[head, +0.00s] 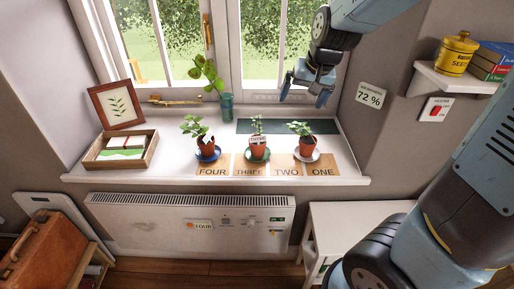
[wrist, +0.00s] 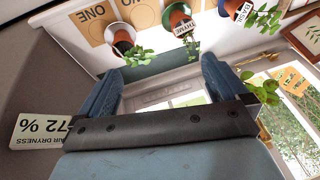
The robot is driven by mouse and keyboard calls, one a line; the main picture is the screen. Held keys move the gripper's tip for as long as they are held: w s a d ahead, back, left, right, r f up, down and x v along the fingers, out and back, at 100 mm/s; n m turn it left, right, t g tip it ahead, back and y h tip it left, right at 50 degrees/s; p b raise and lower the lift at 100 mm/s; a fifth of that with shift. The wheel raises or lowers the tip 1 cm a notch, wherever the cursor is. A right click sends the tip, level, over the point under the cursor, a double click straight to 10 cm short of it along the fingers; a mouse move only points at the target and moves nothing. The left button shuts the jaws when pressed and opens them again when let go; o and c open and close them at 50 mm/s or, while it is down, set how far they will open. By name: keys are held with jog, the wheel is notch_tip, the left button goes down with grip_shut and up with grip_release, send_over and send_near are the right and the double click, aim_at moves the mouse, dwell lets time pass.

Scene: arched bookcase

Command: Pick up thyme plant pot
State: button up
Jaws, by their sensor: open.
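The thyme plant pot (head: 257,151) is a small terracotta pot with a white THYME label and a green plant. It stands upright on a green saucer on the windowsill, between two other potted plants. My gripper (head: 304,92) is open and empty, in front of the window, above and to the right of the thyme pot. Its two fingers (wrist: 160,82) are spread wide in the wrist view, with nothing between them.
A potted plant on a blue saucer (head: 208,156) stands left of the thyme, another on a pale saucer (head: 308,156) right. A glass vase (head: 227,107), dark tray (head: 287,127) and wooden box (head: 121,150) share the sill. A shelf (head: 450,80) juts out at right.

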jog(key=w+a+f+h, duration=0.1)
jog(key=w+a+f, duration=0.4)
jog(key=a+f, duration=0.15)
jog(key=w+a+f+h, duration=0.1)
jog(key=w+a+f, duration=0.35)
jog(key=f, duration=0.35)
send_over(258, 140)
jog(key=s, duration=0.3)
jog(key=shift+t, duration=0.3)
jog(key=f, duration=0.7)
jog(key=shift+d, duration=0.2)
jog(key=shift+a+x, duration=0.15)
jog(key=shift+x, duration=1.55)
jog(key=shift+a+x, duration=0.1)
jog(key=shift+x, duration=1.6)
jog(key=shift+w, duration=0.1)
jog(key=shift+r, duration=0.1)
jog(key=c, duration=1.2)
jog(key=shift+o, duration=0.2)
jog(key=shift+r, duration=0.1)
